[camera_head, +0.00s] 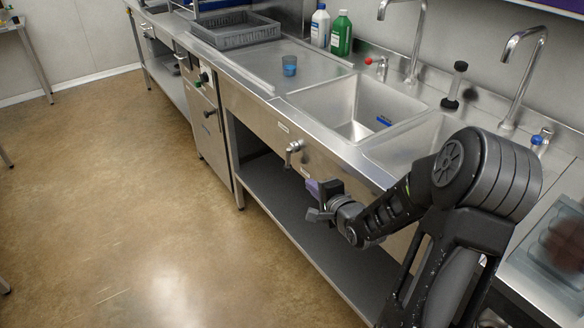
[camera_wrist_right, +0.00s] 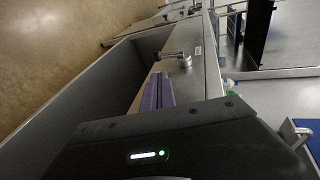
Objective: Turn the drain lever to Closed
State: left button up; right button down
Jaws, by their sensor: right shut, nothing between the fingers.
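The drain lever (camera_head: 293,150) is a small metal handle on the front panel of the steel sink unit, below the left basin. Small labels sit near it, too small to read. The lever also shows in the right wrist view (camera_wrist_right: 182,58), just beyond the fingertips. My right gripper (camera_head: 314,188) is in front of the sink panel, to the right of and below the lever. Its purple fingers (camera_wrist_right: 157,91) are shut together with nothing between them, and a gap shows between them and the lever. My left gripper is out of view.
Two sink basins (camera_head: 355,107) lie above the panel. A lower shelf (camera_head: 270,190) runs beneath. The floor at left is clear.

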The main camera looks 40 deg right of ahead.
aim_at(289, 164)
jog(key=x, duration=0.8)
jog(key=r+x, duration=0.1)
jog(key=x, duration=0.4)
jog(key=shift+w, duration=0.3)
jog(key=shift+r, duration=0.1)
jog(key=shift+b, duration=0.35)
